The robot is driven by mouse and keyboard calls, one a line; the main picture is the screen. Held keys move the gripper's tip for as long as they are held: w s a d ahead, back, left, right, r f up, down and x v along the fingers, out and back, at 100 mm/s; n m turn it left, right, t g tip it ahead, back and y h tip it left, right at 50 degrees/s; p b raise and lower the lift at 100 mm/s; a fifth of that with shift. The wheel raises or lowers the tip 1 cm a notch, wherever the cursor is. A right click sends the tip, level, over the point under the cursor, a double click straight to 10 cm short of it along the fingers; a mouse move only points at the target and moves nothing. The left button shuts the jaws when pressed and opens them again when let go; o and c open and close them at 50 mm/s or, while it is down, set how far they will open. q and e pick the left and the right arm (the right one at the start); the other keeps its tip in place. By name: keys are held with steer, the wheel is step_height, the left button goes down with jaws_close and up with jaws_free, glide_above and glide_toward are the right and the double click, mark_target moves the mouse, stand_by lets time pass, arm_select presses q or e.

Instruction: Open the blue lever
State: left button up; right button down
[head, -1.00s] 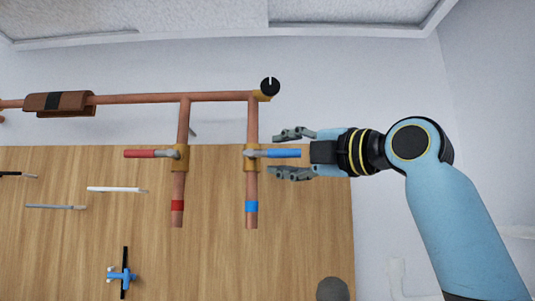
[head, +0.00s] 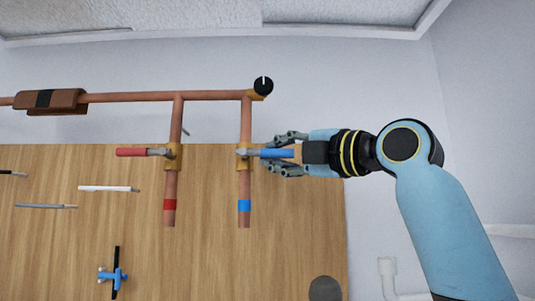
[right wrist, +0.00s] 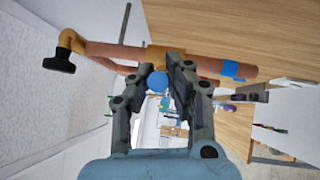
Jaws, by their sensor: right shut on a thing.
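The blue lever (head: 277,153) sticks out to the right from a brass valve (head: 244,157) on the right-hand copper pipe, which has a blue band (head: 244,206). My right gripper (head: 287,154) comes from the right, its two fingers closed in on either side of the lever's handle. In the right wrist view the round blue end of the lever (right wrist: 157,82) shows between the fingertips (right wrist: 160,75). The lever lies level, crosswise to its pipe. My left gripper is not in view.
A red lever (head: 132,152) on the neighbouring pipe points left. A copper pipe (head: 140,97) runs across above, with a black knob (head: 263,86) at its right end. Tools, including a white one (head: 104,189), hang on the wooden board (head: 210,265). Open room lies to the right.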

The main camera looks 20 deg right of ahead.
mark_target(245, 200)
steer(key=shift+a+f+m+t+b, duration=0.1)
steer(key=shift+f+m+t+b, duration=0.7)
steer(key=shift+b, duration=1.1)
steer(key=shift+m+t+b, duration=0.3)
steer(key=shift+m+b, duration=0.25)
steer(key=shift+m, duration=0.05)
steer(key=shift+r, duration=0.15)
steer(key=m+t+b, duration=0.1)
steer(key=f+m+t+h+b, duration=0.1)
steer(key=m+b, duration=0.1)
steer(key=m+t+b, duration=0.1)
steer(key=b, duration=0.1)
steer(key=shift+w+a+f, duration=0.1)
steer(key=shift+a+f, duration=0.2)
steer(key=shift+a, duration=0.1)
